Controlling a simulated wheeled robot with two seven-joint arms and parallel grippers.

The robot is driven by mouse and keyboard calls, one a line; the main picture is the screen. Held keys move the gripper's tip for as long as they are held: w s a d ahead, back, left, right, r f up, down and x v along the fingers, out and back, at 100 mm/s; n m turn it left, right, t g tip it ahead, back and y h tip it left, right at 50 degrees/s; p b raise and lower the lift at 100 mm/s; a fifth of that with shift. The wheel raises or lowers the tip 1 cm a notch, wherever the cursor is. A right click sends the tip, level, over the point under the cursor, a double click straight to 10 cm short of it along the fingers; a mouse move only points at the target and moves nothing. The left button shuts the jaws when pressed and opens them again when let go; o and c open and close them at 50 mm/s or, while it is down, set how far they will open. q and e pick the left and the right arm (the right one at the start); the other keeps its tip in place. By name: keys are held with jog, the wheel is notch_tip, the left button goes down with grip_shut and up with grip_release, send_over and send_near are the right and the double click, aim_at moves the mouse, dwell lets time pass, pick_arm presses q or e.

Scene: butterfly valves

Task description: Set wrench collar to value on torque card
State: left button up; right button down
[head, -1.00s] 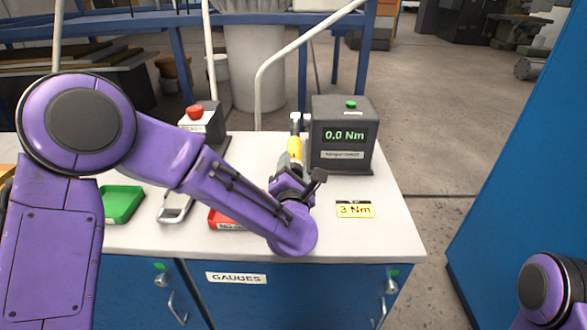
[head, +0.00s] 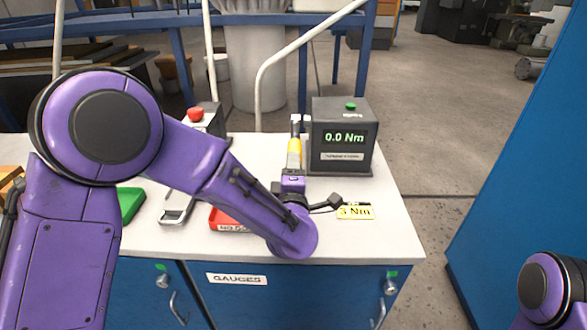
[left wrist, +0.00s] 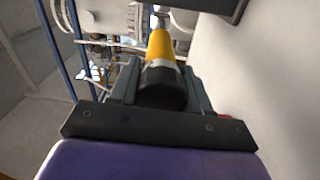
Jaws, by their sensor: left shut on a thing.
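The wrench (head: 294,147) has a yellow sleeve and a dark handle end. It points away from me, its metal head beside the left side of the torque tester (head: 343,150), whose display reads 0.0 Nm. My left gripper (head: 293,173) is shut on the wrench near its handle end. In the left wrist view the wrench's black end (left wrist: 162,88) sits between the two fingers of the gripper (left wrist: 160,82). I cannot read any collar scale. The torque card (head: 355,212) lies right of my gripper and reads 3 Nm, its upper edge partly covered by my wrist part.
A red tray (head: 222,217) and a green tray (head: 130,203) lie left, partly behind my arm. A box with a red button (head: 196,114) stands behind. A metal clasp-like item (head: 174,210) lies between the trays. The bench top (head: 385,235) is clear at front right.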

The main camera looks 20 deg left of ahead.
pick_arm(q)
jog(key=shift+m, duration=0.5)
jog(key=o, duration=1)
jog(key=shift+o, duration=0.2)
jog(key=shift+a, duration=0.1)
jog(key=b+v, duration=0.2)
jog(key=v, duration=0.8)
jog(key=shift+s, duration=0.35)
